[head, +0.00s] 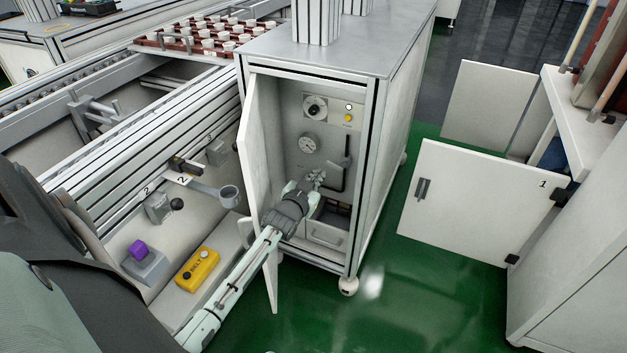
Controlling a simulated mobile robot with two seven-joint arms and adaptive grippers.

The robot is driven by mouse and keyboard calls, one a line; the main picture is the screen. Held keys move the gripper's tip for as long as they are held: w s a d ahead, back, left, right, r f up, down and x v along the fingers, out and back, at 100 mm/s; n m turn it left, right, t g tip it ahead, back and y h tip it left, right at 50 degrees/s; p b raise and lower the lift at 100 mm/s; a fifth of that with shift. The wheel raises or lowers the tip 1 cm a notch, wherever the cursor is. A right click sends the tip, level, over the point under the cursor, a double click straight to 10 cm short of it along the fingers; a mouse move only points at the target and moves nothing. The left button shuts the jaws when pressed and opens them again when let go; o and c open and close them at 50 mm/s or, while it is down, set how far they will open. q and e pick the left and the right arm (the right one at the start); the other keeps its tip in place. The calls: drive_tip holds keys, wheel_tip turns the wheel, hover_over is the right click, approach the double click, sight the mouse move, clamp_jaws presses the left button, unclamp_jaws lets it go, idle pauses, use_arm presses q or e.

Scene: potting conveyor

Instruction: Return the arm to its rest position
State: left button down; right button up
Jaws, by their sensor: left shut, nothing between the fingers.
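My left arm (240,277) reaches in from the lower left to the open cabinet (376,165). My left gripper (318,176) is inside the cabinet opening, in front of the back panel, and looks shut and empty. It is just left of a black handle (346,152) and below a round gauge (309,144). I cannot tell whether it touches the handle. The cabinet's door (254,150) stands open on the left, close beside my arm. My right gripper is not in view.
A yellow button box (198,269) and a purple knob (138,250) sit at lower left. A second open door marked 1 (470,205) stands at right. Green floor (400,290) is clear between.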

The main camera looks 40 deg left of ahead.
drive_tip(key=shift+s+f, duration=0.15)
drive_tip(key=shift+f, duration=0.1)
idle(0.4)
